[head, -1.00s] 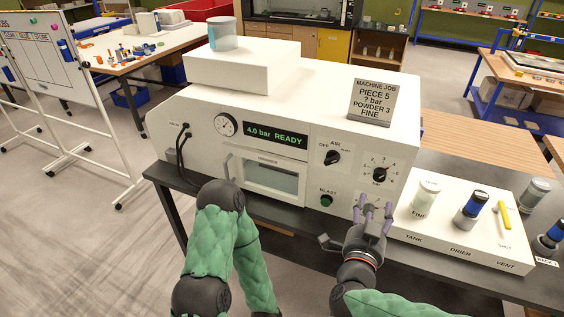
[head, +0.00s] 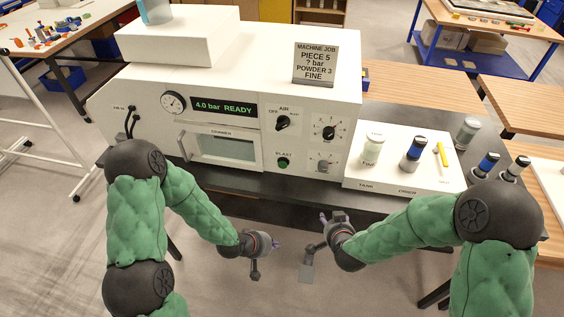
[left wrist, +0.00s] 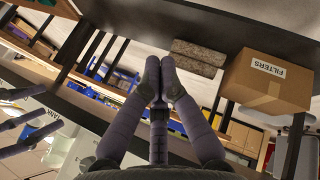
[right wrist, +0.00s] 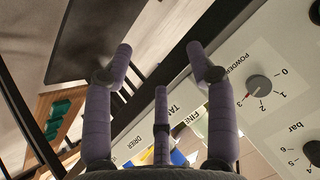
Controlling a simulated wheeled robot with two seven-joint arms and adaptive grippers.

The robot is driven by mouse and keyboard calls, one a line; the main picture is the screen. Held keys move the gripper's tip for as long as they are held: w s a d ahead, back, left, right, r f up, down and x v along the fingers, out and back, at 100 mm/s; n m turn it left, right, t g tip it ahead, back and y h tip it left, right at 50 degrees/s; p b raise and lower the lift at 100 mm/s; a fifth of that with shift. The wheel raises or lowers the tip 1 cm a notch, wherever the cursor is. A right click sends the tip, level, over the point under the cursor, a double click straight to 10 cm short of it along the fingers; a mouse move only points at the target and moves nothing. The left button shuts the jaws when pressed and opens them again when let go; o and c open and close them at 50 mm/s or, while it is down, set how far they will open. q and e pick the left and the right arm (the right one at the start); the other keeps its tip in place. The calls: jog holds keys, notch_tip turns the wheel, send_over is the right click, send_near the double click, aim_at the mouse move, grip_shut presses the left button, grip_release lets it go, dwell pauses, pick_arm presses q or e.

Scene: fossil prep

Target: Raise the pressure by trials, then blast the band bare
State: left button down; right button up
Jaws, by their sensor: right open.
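The blasting machine (head: 150,95) has a display (head: 224,108) reading "4.0 bar READY" and a gauge (head: 173,102). Its windowed door (head: 222,147) looks closed; I cannot make out what lies inside. On the right are the AIR knob (head: 282,122), green BLAST button (head: 283,162), bar knob (head: 328,132) and powder knob (head: 324,165). The powder knob (right wrist: 259,88) points near 3 in the right wrist view. My left gripper (head: 276,245) is shut and empty below the front; its fingertips (left wrist: 160,70) meet. My right gripper (head: 323,218) is open and empty, below the knobs.
A sign (head: 316,63) on top reads "PIECE 5, ? bar, POWDER 3, FINE". A white stand (head: 395,178) at right holds a FINE jar (head: 372,150), a blue-banded drier (head: 413,154) and a yellow lever (head: 441,154). A FILTERS box (left wrist: 265,82) shows in the left wrist view.

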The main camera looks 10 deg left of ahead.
aim_at(283, 165)
pick_arm(q)
jog(key=w+a+r+n+t+p, duration=0.1)
jog(key=w+r, duration=0.3)
jog(key=r, duration=0.4)
jog(key=w+r+n+t+h+p, duration=0.1)
jog(key=w+r+t+p, duration=0.1)
jog(key=r, duration=0.7)
jog(key=shift+w+a+r+t+h+p, duration=0.15)
jog(key=shift+w+a+t+h+p, duration=0.2)
jog(key=shift+w+p, duration=0.45)
pick_arm(e)
jog(key=s+d+f+g+y, duration=0.1)
jog(key=s+d+f+g, duration=0.1)
jog(key=s+f+g, duration=0.2)
jog(key=s+d+f+g+y, duration=0.1)
jog(key=s+f+g, duration=0.4)
jog(key=s+f, duration=0.5)
jog(key=s+d, duration=0.1)
jog(key=s, duration=0.6)
jog(key=shift+f+n, duration=0.25)
jog(key=shift+n, duration=0.05)
pick_arm(q)
jog(key=shift+w, duration=0.15)
pick_arm(e)
jog(key=shift+d, duration=0.1)
